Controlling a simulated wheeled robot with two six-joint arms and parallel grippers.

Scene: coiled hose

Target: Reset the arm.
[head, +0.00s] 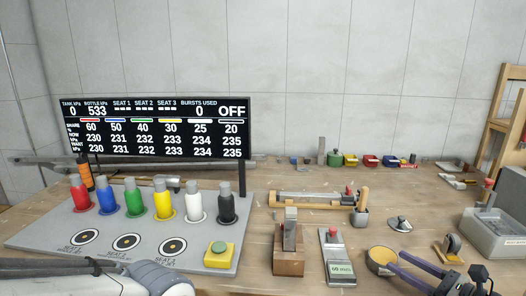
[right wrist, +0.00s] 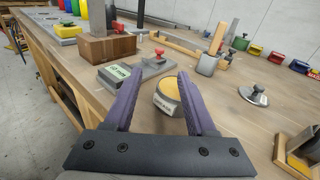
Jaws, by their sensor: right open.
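My right gripper (head: 392,263) is at the lower right of the head view, with purple fingers spread apart. In the right wrist view the gripper (right wrist: 157,78) is open and holds nothing. A round pot with a yellow top (head: 380,257) is by its fingertips; in the right wrist view the pot (right wrist: 168,92) shows between the fingers, beside the right one. I cannot tell whether they touch. Part of my left arm (head: 60,282) crosses the lower left of the head view; its gripper does not show.
A grey panel (head: 45,238) carries several coloured bottles, round seats and a yellow-based button (head: 219,254). A black display (head: 155,125) stands behind. A wooden block (head: 289,262), a scale-like device (head: 338,272) and a grey basin (head: 495,232) stand nearby. Bare tabletop shows around the metal disc (head: 400,224).

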